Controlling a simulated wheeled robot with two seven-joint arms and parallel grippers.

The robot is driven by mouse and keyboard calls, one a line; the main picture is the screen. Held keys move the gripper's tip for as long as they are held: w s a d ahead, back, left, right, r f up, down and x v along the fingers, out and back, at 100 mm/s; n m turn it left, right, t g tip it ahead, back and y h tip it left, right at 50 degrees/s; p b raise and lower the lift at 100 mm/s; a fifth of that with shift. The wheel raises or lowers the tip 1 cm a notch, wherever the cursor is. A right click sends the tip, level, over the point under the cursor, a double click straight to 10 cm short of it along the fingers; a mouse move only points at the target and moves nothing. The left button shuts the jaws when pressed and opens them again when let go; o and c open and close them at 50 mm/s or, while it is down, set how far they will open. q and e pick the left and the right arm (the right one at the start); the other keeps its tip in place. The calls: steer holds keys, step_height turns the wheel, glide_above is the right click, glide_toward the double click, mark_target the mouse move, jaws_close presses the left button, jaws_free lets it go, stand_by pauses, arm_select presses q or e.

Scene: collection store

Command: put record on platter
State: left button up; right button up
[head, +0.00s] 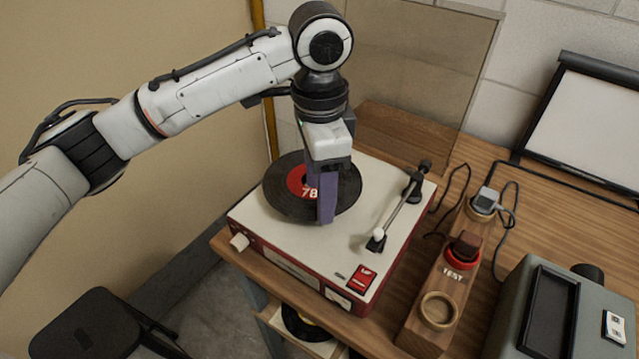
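A black record (281,196) with a red label marked 78 lies flat, or nearly flat, over the left part of the cream top of a red record player (370,183). The platter is hidden beneath the record, and I cannot tell whether the record rests on it or is held slightly above. My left gripper (327,215) points down over the record's right front part, its purple finger overlapping the disc. The finger gap is hidden, so its grip is unclear. The tonearm (402,208) lies to the right, clear of the record. My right gripper is out of view.
A wooden block (420,325) with a ring, a red TEST part (461,256) and a plug stands right of the player. A grey-green device (510,335) is at the right front. Another disc (300,325) shows on a shelf below. The raised translucent lid (420,70) stands behind.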

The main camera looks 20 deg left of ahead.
arm_select(q)
steer(key=shift+f, duration=0.45)
steer(key=o, duration=0.7)
steer(key=shift+o, duration=0.2)
steer(key=shift+r, duration=0.1)
step_height(320, 180, up, 11)
stand_by(0.5)
steer(key=shift+s, duration=0.1)
